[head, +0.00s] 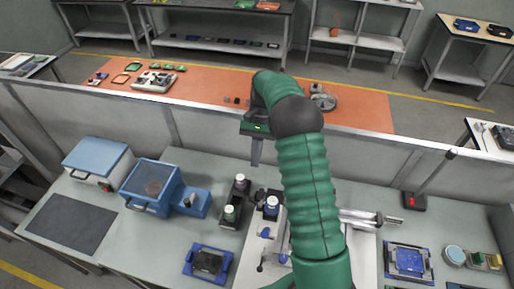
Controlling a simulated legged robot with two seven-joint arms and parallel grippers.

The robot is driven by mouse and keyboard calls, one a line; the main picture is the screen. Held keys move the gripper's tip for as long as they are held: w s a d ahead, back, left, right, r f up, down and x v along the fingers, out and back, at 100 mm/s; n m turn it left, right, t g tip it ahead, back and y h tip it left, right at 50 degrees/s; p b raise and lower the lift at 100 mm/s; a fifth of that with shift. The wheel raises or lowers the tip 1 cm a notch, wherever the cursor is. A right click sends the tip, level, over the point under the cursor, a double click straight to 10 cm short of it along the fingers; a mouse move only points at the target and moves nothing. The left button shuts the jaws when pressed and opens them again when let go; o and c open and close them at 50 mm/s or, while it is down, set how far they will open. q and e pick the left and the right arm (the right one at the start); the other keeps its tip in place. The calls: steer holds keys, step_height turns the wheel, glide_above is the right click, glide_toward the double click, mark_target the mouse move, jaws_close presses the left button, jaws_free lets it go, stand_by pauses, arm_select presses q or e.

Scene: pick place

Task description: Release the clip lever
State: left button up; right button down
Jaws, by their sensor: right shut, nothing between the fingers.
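My right arm reaches up over the middle of the bench. Its gripper (256,152) points down, shut and empty, in front of the grey partition and above the bench. A white board (248,262) with small dark fittings (264,233) lies below, partly hidden by my green arm. I cannot tell which fitting is the clip lever. Two bottles with white caps (229,210) stand in dark holders beside the board; the gripper is above and apart from them. My left gripper is not in view.
A blue fixture (208,262) sits at front. Metal rods (370,218) and a blue tray (409,261) lie at right. The grey partition (220,133) runs behind the bench.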

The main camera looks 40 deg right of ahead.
steer(key=v, duration=0.5)
steer(key=shift+w+d, duration=0.1)
steer(key=shift+d, duration=0.05)
